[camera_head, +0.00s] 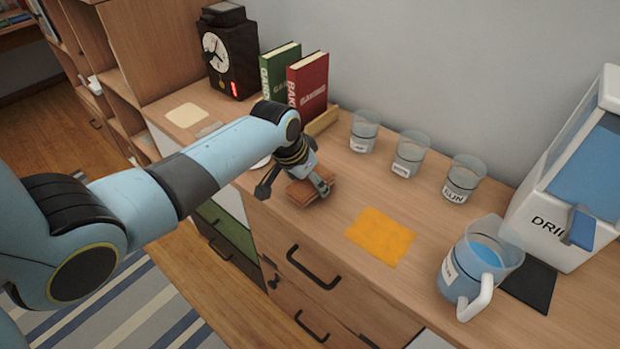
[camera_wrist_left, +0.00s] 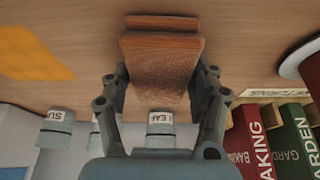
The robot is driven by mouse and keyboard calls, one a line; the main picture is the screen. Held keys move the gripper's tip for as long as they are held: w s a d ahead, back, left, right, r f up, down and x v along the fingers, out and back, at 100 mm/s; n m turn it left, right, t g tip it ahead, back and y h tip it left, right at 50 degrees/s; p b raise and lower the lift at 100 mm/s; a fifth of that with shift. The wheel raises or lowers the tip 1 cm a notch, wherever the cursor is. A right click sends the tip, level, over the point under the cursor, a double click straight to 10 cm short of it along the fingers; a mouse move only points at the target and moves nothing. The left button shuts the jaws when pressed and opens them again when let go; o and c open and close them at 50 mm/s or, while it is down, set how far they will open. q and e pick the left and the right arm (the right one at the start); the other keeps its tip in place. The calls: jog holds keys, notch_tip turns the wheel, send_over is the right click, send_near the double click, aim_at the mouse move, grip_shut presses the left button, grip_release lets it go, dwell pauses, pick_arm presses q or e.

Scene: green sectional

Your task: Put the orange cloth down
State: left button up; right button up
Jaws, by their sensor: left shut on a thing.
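A flat, square orange cloth (camera_head: 380,237) lies spread on the wooden counter, apart from my left gripper. It also shows at the upper left in the left wrist view (camera_wrist_left: 32,55). My left gripper (camera_head: 312,190) is shut on a reddish-brown layered block (camera_head: 305,193), low over the counter near its front edge. In the left wrist view the brown block (camera_wrist_left: 160,62) sits between the two fingers; its surface looks finely grained. I cannot tell whether it touches the counter. My right gripper is not in view.
Three labelled glasses (camera_head: 409,155) stand along the wall. A jug of blue liquid (camera_head: 468,268) and a white drink dispenser (camera_head: 555,215) stand at the right. Green and red books (camera_head: 307,85) and a black clock (camera_head: 228,55) stand at the back left. Bare counter surrounds the cloth.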

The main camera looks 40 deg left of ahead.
pick_arm(q)
jog(key=shift+f, duration=0.45)
jog(key=shift+s+f+b, duration=0.1)
jog(key=shift+s+b, duration=0.1)
jog(key=shift+b, duration=0.15)
jog(key=o, duration=1.2)
jog(key=shift+d, duration=0.1)
jog(key=shift+o, duration=1.3)
jog(key=shift+w+f, duration=0.15)
jog(key=shift+f, duration=0.05)
jog(key=shift+r, duration=0.1)
